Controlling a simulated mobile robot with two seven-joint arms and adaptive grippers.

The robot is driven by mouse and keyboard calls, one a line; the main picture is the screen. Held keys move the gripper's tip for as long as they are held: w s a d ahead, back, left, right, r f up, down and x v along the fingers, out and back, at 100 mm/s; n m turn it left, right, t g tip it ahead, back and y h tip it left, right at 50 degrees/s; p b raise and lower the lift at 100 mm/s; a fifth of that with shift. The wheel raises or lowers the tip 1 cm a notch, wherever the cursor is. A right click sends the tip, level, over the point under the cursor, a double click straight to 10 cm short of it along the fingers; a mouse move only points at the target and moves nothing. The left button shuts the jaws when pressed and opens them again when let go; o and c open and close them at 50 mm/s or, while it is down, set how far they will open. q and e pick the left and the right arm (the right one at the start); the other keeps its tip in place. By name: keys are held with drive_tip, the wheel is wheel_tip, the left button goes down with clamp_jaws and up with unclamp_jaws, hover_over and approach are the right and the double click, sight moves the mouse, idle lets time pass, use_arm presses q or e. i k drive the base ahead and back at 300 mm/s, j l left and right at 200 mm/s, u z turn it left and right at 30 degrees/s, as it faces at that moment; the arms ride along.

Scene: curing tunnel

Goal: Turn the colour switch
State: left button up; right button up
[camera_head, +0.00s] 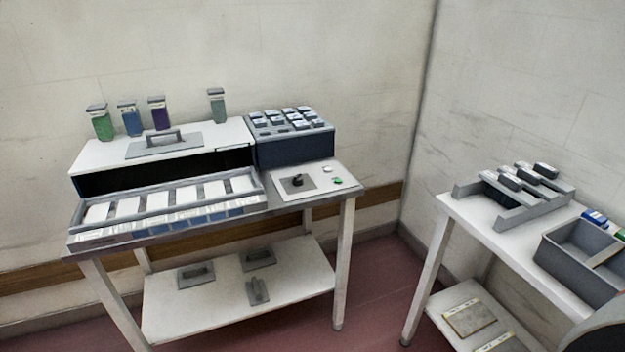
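The likely colour switch is a black knob (297,181) on a dark square plate, set on the white control panel (318,190) at the right end of the left table. A green button (337,181) and a pale button (327,169) sit to its right on the same panel. Which way the knob points is too small to tell. Neither of my grippers shows in the head view.
A white tunnel box (90,155) with a handled lid carries several coloured jars, with a tray of white pieces (165,207) in front. A dark block rack (292,150) stands behind the panel. A second table (470,215) at right holds a rack and a grey bin (570,262). Red floor lies between the tables.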

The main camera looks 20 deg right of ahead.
sight(298, 180)
drive_tip(key=i+z, duration=0.2)
drive_tip(key=z, duration=0.2)
drive_tip(key=i+j+z, duration=0.2)
drive_tip(key=z, duration=0.15)
